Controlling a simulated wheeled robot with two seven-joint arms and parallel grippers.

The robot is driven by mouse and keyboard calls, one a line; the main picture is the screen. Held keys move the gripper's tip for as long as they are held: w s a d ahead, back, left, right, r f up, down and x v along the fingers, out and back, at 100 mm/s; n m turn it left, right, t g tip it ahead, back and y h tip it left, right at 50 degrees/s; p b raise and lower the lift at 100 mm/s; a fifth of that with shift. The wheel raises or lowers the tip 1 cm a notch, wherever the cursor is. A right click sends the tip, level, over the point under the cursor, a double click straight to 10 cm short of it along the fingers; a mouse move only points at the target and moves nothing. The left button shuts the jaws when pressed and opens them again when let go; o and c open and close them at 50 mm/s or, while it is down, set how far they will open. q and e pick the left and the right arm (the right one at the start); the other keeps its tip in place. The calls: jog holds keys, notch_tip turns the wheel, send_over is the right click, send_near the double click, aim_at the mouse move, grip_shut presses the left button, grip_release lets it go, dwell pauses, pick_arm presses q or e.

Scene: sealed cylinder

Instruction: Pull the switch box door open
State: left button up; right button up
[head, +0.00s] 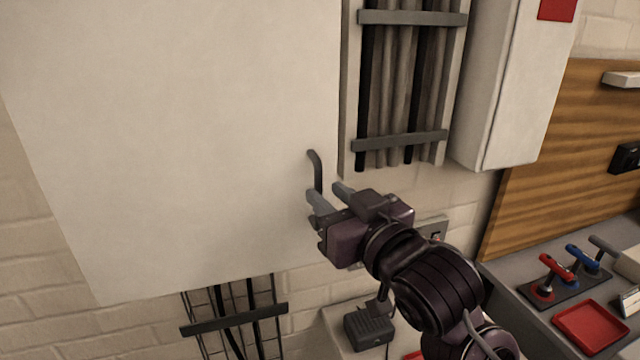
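The switch box door (180,130) is a large pale panel filling the left of the head view. A dark bent handle (316,170) stands near its lower right edge. My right gripper (328,194) is at the lower end of the handle, its two grey fingers apart and pointing up and left. The fingers overlap the handle's lower end in the picture; I cannot tell whether they touch it. Whether the door is shut or ajar is hard to tell. My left gripper is not in view.
A cable tray (404,140) with dark cables runs up the wall right of the door. A white box (508,90) hangs beyond it. A bench with a red tray (590,326) and red and blue levers is at lower right. A black plug adapter (368,328) sits below my arm.

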aim_at(320, 188)
jog(key=p+x, duration=0.1)
jog(key=x, duration=0.3)
jog(key=shift+w+a, duration=0.1)
jog(key=shift+w, duration=0.1)
jog(key=shift+s, duration=0.1)
jog(key=shift+c, duration=0.6)
grip_shut()
